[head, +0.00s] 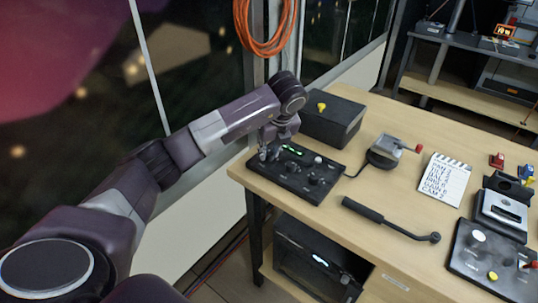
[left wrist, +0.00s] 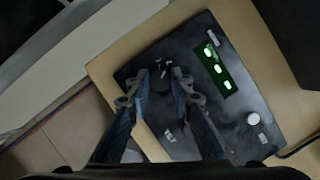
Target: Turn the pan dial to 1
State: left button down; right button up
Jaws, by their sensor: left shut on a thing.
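The black control panel (head: 300,190) lies near the left corner of the wooden table. It has a small green lit display (head: 293,149), a white knob (head: 318,160) and several dark dials. My left gripper (head: 268,153) points down over the panel's left end. In the left wrist view, its two fingers (left wrist: 163,80) are closed around a dark dial (left wrist: 158,88) on the panel (left wrist: 225,108), largely hidden between them. I cannot read its label or setting. The green display (left wrist: 216,68) is to the right of the fingers there. My right gripper is not in view.
A black box (head: 335,122) with a yellow knob stands behind the panel.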

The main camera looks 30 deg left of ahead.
pick_arm(q)
jog(key=n+g+b, duration=0.1)
jog(key=n, duration=0.2)
jog(key=shift+w+n+y, duration=0.15)
jog(key=shift+n+y, duration=0.15)
jog(key=shift+y, duration=0.1)
jog(key=shift+n+g, duration=0.6)
jog(key=shift+n, duration=0.9)
jog(key=c, duration=1.7)
grip_release()
jog(key=v, duration=1.2)
jog(key=shift+d, duration=0.1)
